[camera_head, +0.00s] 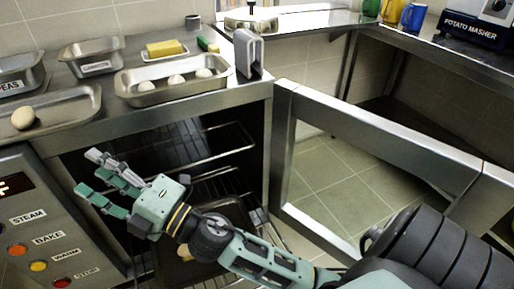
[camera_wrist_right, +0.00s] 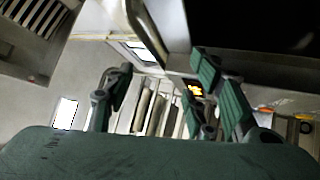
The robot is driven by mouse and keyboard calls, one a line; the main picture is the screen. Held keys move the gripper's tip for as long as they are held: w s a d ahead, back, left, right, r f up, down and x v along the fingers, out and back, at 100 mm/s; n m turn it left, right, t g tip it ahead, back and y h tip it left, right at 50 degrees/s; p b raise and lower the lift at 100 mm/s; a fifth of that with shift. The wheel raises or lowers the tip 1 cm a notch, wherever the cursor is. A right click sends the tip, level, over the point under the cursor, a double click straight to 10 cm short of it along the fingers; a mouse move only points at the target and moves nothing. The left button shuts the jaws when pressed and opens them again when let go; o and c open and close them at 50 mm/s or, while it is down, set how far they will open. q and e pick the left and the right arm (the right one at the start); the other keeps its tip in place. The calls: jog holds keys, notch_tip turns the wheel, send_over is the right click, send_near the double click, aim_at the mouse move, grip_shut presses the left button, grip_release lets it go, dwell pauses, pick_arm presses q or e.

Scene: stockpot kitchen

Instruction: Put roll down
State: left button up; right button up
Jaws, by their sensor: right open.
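My right gripper (camera_head: 90,172) is open in front of the oven opening, with its fingers pointing left. In the right wrist view the fingers (camera_wrist_right: 160,88) are spread with no roll between them. A pale roll (camera_head: 23,118) lies on the left metal tray (camera_head: 70,98) on the counter. Several rolls (camera_head: 176,81) sit in the middle tray (camera_head: 222,90). A light brown piece, perhaps a roll (camera_head: 185,252), shows low in the oven on a dark tray (camera_head: 235,212), partly hidden by my right arm. My left gripper is not in view.
The oven door (camera_head: 390,130) stands open to the right of my arm. Oven racks (camera_head: 215,150) are behind the gripper. The button panel (camera_head: 45,235) is at the left. A butter dish (camera_head: 164,50), metal bins (camera_head: 92,55) and a grey upright holder (camera_head: 247,55) stand on the counter.

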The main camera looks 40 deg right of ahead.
jog(key=s+d+f+m+g+h, duration=0.35)
jog(key=d+f+m+h, duration=0.25)
jog(key=d+f+m, duration=0.3)
jog(key=s+d+f+m+g+h, duration=0.35)
jog(key=d+f+m+h, duration=0.4)
jog(key=f, duration=0.45)
jog(key=s+f+m+g+y, duration=0.1)
jog(key=s+f+g, duration=0.3)
jog(key=s, duration=0.5)
jog(key=s+f+m+g+y, duration=0.1)
jog(key=s+f+g, duration=0.4)
jog(key=s, duration=0.5)
notch_tip(320, 180, down, 2)
jog(key=shift+a+f+m+y, duration=0.1)
jog(key=shift+a+m+y, duration=0.3)
jog(key=shift+m, duration=0.35)
jog(key=shift+s, duration=0.15)
